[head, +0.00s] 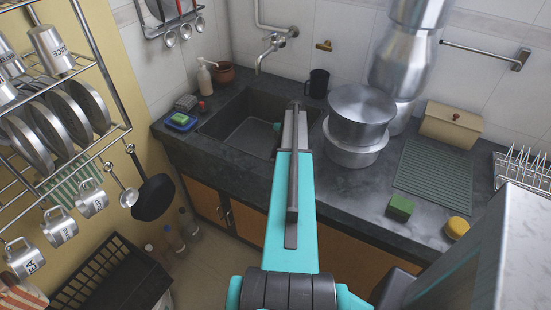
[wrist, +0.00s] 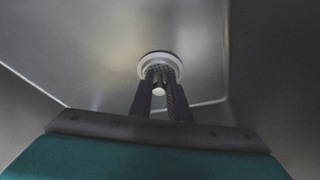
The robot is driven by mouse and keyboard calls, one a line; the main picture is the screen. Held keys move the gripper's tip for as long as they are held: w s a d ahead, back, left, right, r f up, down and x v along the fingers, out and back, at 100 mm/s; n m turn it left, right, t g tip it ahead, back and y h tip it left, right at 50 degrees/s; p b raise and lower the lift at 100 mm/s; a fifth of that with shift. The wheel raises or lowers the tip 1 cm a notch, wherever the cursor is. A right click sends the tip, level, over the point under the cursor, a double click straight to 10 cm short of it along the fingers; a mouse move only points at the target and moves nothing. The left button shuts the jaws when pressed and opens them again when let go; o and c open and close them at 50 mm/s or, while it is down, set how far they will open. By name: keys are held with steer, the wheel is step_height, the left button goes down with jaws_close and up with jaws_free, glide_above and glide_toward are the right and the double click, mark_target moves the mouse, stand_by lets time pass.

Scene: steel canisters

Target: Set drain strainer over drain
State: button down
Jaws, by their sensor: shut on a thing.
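In the wrist view, the drain strainer (wrist: 160,62) is a pale round disc with a light rim and small dark holes. My gripper (wrist: 161,79) is shut on it, its two dark fingers either side of a small pale knob (wrist: 159,91). The strainer shows against the grey sink floor (wrist: 110,70). No separate drain opening shows; the strainer and fingers may hide it. I cannot tell whether the strainer touches the floor. In the head view, my arm reaches over the front of the dark sink (head: 252,138), and the strainer is hidden there.
Stacked steel pots (head: 360,112) stand close right of the sink, with a black mug (head: 317,83) behind. The tap (head: 270,45) hangs over the sink's back. A soap dish (head: 181,121) sits at the left. A ridged mat (head: 433,172) and green sponge (head: 400,207) lie right.

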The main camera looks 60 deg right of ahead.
steer(key=shift+f, duration=0.2)
steer(key=c, duration=1.7)
jaws_free()
steer(key=shift+r, duration=0.1)
steer(key=shift+o, duration=0.2)
steer(key=b+v, duration=0.3)
steer(key=v, duration=0.9)
steer(key=shift+r, duration=0.1)
